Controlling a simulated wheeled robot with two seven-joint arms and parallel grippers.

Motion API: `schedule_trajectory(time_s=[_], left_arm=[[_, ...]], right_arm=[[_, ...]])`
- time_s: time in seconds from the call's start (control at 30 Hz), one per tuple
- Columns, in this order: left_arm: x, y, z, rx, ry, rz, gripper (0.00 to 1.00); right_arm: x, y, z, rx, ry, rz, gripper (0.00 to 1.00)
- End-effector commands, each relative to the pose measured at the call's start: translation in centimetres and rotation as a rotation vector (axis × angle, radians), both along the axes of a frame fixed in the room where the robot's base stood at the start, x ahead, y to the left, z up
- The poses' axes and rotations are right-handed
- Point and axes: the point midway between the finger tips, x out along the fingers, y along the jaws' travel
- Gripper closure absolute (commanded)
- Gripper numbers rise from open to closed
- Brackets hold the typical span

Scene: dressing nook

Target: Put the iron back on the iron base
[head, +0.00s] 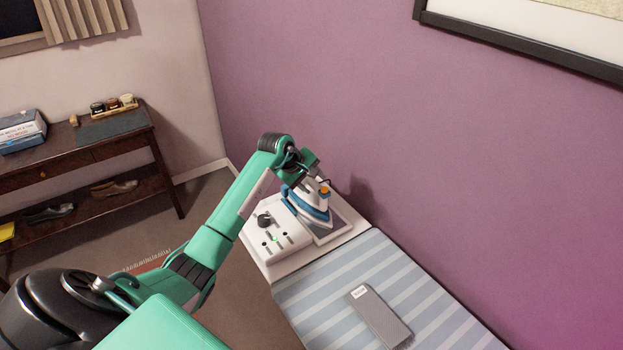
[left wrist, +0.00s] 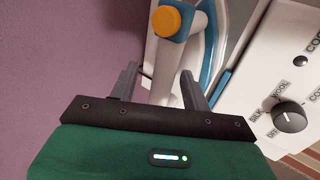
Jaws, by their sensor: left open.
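The iron (head: 309,202), white and blue with an orange button, sits on the iron base (head: 327,234) at the end of the ironing board. Whether it is fully seated cannot be told. In the left wrist view the iron's white handle (left wrist: 187,45) with its orange button lies between and just beyond the fingers. My left gripper (left wrist: 160,85) is open around the handle's line; contact is not clear. In the head view the left gripper (head: 310,172) is over the iron and partly hides it. My right gripper is out of view.
A white control panel with a black dial (head: 264,220) adjoins the base. A grey folded cloth (head: 378,318) with a tag lies on the striped ironing board (head: 320,292). A purple wall (head: 400,130) stands close behind. A dark side table (head: 120,145) holding boxes and jars is at left.

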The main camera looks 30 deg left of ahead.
Motion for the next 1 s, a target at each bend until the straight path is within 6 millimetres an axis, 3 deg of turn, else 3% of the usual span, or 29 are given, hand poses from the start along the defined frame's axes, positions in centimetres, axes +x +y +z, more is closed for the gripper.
schedule_trajectory(time_s=[0.27, 0.73, 1.0], left_arm=[[-0.8, 0.5, 0.9, 0.004, 0.002, 0.001, 0.52], [-5.1, 2.2, 8.2, 0.005, -0.002, 0.0, 0.52], [-6.7, 2.8, 11.1, 0.002, 0.0, 0.0, 0.52]], right_arm=[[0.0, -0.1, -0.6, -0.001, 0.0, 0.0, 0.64], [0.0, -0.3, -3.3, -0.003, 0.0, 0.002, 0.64], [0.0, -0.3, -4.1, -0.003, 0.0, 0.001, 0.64]])
